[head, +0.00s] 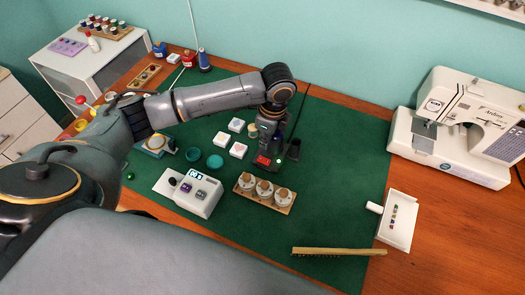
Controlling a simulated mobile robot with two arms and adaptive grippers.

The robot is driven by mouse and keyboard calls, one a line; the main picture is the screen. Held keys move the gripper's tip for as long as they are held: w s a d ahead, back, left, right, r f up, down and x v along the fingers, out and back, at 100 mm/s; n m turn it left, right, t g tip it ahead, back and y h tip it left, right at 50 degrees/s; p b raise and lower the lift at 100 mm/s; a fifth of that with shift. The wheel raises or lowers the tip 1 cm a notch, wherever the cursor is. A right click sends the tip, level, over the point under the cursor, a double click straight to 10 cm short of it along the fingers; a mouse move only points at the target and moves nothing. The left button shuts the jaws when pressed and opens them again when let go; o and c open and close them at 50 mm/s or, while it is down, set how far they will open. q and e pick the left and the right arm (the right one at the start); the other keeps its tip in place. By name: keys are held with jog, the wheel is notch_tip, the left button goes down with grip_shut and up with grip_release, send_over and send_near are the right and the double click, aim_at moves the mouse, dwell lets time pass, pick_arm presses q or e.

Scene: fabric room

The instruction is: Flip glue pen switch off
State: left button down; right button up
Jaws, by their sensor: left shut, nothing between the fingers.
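My left gripper (269,138) reaches down from the end of my left arm, its fingers shut and empty. It is right over a small dark unit with a red switch (262,160) and a small green light (278,161), which looks like the glue pen's base. The gripper covers the back of this unit. I cannot tell whether the fingertips touch the switch or which way it is flipped. A black holder (293,149) stands just right of it. A thin dark stick, perhaps the pen, rises behind and is partly hidden by the arm. My right gripper is out of view.
A sewing machine (455,125) stands at right. The mat's right part is clear.

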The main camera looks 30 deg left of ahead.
aim_at(261, 158)
pick_arm(q)
jog(key=f, duration=0.7)
jog(key=shift+a+p, duration=0.3)
jog(key=shift+a, duration=0.1)
